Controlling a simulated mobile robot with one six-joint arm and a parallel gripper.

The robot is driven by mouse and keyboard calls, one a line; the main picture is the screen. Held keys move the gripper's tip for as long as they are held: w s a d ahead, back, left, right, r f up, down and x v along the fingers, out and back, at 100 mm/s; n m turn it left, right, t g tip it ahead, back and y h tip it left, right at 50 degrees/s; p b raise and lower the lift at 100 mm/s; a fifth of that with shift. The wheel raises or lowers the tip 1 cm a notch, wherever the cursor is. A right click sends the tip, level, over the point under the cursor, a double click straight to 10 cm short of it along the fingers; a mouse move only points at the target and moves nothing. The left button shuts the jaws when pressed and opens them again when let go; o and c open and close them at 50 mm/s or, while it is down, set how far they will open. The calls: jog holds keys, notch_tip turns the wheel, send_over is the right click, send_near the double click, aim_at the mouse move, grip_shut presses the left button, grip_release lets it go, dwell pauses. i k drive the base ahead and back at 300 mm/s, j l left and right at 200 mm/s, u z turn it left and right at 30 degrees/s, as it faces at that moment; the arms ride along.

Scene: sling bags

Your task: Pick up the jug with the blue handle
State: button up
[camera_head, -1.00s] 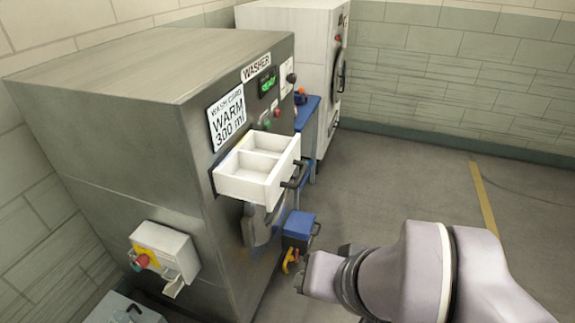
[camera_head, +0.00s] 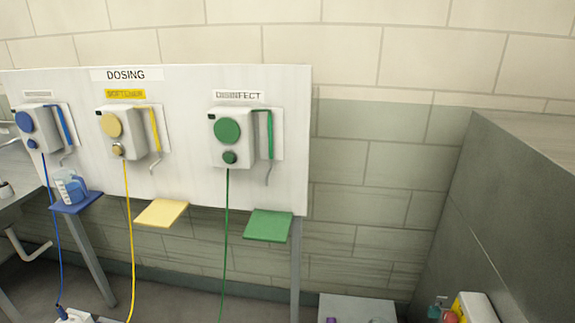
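A small clear jug (camera_head: 70,187) with blue on it stands on the blue shelf (camera_head: 75,203) at the left of the dosing panel. It is small in view; I cannot clearly tell its handle from any blue contents. My gripper is not in view, so its state and distance from the jug do not show.
The white dosing panel (camera_head: 190,185) carries blue, yellow and green dispensers with hanging hoses. The yellow shelf (camera_head: 162,213) and green shelf (camera_head: 268,225) are empty. A grey metal cabinet (camera_head: 520,200) stands at the right, a low grey box (camera_head: 355,308) at bottom centre.

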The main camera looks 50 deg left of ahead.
aim_at(72, 189)
jog(key=u, duration=3.1)
jog(key=z, duration=2.85)
jog(key=u, duration=2.85)
jog(key=i+j+z, duration=0.3)
jog(key=i, duration=0.35)
jog(key=i+j+z, duration=0.3)
jog(key=i, duration=0.3)
jog(key=i+j+z, duration=0.3)
jog(key=i, duration=0.3)
jog(key=i+j+z, duration=0.1)
jog(key=i+j, duration=0.2)
jog(key=i+j+z, duration=0.1)
jog(key=i+j, duration=0.2)
jog(key=j, duration=0.25)
